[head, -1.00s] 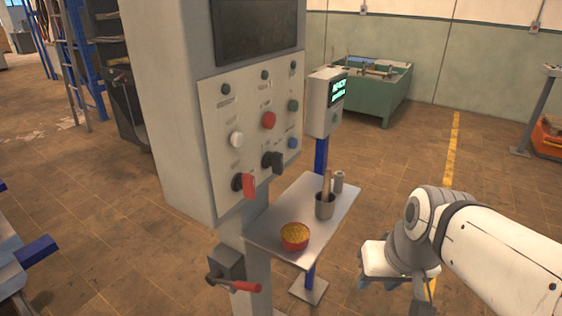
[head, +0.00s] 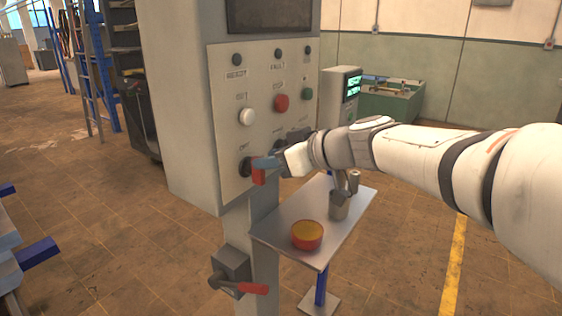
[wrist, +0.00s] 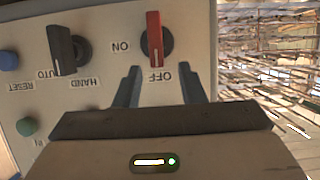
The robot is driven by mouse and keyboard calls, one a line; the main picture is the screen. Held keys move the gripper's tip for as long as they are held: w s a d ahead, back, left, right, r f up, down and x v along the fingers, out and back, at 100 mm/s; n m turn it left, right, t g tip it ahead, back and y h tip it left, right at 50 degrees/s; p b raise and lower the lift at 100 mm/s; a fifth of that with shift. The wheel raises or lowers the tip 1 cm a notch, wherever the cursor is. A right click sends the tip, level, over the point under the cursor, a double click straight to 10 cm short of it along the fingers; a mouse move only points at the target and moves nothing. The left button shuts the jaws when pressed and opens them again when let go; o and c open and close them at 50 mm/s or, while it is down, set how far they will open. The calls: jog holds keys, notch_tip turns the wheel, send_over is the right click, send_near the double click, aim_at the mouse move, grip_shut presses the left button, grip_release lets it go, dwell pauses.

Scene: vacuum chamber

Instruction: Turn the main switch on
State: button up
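The main switch is a red handle (head: 258,176) on a dark round base, low on the grey control panel (head: 226,95). In the wrist view, which shows the panel upside down, the red handle (wrist: 154,38) stands upright in line with the "OFF" label; "ON" is to its left. My gripper (head: 264,161) is at the panel, pointing at the switch and partly covering it. In the wrist view my gripper's (wrist: 161,73) two blue-grey fingers are apart, with nothing between them but panel; the handle is just beyond the tips. Contact cannot be told.
A black selector (wrist: 66,50) marked "AUTO" and "HAND" sits beside the switch. Above it are a white button (head: 247,117) and a red button (head: 281,103). Below my arm is a small shelf (head: 285,222) with a bowl (head: 307,235) and a cup (head: 339,206). A red-handled lever (head: 252,288) is lower down.

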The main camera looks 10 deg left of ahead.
jog(key=shift+x, duration=2.1)
